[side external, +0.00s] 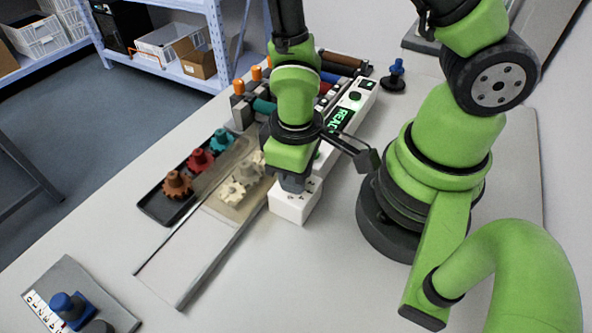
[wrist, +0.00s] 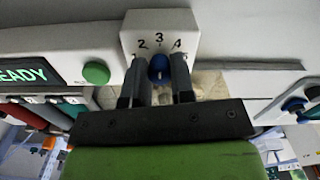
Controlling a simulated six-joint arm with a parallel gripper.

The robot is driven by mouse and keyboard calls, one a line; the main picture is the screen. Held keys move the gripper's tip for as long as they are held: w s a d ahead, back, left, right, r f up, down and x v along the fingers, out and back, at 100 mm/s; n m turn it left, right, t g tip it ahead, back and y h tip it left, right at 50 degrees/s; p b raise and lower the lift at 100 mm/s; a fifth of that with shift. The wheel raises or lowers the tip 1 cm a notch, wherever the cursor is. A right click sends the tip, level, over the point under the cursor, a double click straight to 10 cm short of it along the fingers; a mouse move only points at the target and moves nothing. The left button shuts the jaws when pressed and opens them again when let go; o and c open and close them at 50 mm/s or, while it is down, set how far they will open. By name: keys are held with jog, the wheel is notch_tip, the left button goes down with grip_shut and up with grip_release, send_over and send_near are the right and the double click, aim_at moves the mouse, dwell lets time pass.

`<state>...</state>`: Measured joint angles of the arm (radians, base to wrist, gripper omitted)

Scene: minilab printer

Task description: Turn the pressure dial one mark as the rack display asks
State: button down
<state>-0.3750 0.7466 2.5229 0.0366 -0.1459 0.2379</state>
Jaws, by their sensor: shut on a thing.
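The pressure dial is a blue knob (wrist: 159,68) on a white block (wrist: 133,28) with the numbers 2, 3 and 4 above it; a mark further left is partly covered by a finger. My gripper (wrist: 160,75) is shut on the knob, one dark finger on each side. Where the knob points cannot be told. In the side view my gripper (side external: 292,184) reaches down onto the white block (side external: 290,208), and the knob is hidden. The rack display (wrist: 28,74) shows green letters, "EADY" in the wrist view; it also shows in the side view (side external: 341,120).
A green button (wrist: 96,72) sits beside the display. Left of the block, a clear cover lies over pale gears (side external: 232,191), and a black tray (side external: 153,211) holds coloured gears. A blue knob on a plate (side external: 68,303) is front left; a blue-topped piece (side external: 396,75) stands behind.

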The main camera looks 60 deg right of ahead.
jog(key=c, duration=1)
grip_release()
jog(key=shift+o, duration=0.2)
notch_tip(320, 180, up, 10)
jog(key=s+d+r+m+t+y, duration=0.1)
jog(key=d+r+m+t, duration=0.1)
jog(key=r, duration=0.6)
jog(key=s+d+r+m+t+y, duration=0.1)
jog(key=s+d+r+m+t, duration=0.1)
jog(key=r+m+t, duration=0.2)
notch_tip(320, 180, up, 4)
jog(key=shift+s+d+f+t, duration=0.15)
jog(key=shift+s+t, duration=0.1)
jog(key=shift+t, duration=0.35)
